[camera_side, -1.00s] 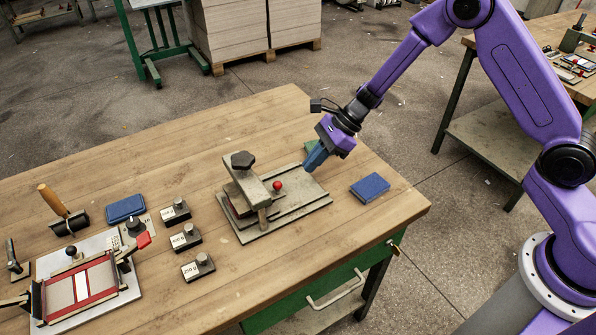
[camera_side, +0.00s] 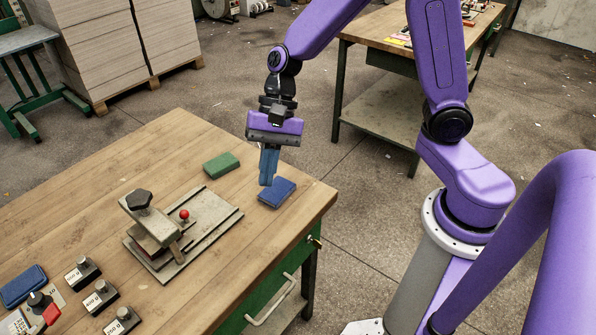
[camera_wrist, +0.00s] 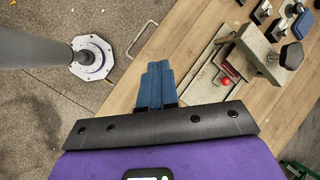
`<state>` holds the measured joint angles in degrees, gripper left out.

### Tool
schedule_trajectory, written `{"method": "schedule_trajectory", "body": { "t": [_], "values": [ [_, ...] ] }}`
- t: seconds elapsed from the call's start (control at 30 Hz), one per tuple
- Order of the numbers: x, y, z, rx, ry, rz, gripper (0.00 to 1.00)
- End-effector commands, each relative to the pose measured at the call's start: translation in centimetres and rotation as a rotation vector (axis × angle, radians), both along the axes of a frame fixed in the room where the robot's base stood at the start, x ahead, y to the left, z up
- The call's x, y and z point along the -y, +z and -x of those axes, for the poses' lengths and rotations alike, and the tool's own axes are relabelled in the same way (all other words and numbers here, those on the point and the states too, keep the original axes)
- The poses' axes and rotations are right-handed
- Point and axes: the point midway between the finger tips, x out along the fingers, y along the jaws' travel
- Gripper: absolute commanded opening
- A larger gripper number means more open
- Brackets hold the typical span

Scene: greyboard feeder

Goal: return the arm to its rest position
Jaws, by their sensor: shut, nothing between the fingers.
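My gripper (camera_side: 267,183) hangs above the right end of the wooden workbench (camera_side: 95,165), fingers pointing down. Its blue fingers are shut together with nothing between them. In the side view the fingertips overlap the back edge of a blue block (camera_side: 280,194); I cannot tell the gap in height. In the wrist view the closed fingers (camera_wrist: 158,66) point toward the picture's top, over the bench edge. A green block (camera_side: 221,165) lies on the bench, left of the gripper.
A metal clamp fixture (camera_side: 160,235) with a black knob and red ball stands on the bench, left of the gripper. Several labelled weights (camera_side: 100,297) and a dark blue pad (camera_side: 23,286) lie farther left. A second table (camera_side: 385,45) stands behind.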

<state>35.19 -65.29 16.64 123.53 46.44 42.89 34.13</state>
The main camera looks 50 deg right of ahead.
Motion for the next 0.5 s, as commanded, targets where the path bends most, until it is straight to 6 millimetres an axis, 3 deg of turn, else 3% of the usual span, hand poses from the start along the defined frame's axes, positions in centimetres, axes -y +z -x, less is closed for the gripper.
{"method": "schedule_trajectory", "body": {
  "t": [0.03,0.2,0.4,0.5],
  "values": [
    [0.2,0.8,2.2,0.05,0.134,0.012,0.0],
    [2.4,2.2,8.6,0.209,0.601,0.063,0.0],
    [6.5,3.3,14.2,0.394,1.137,0.123,0.0],
    [8.5,3.7,15.9,0.475,1.371,0.152,0.0]
  ]
}}
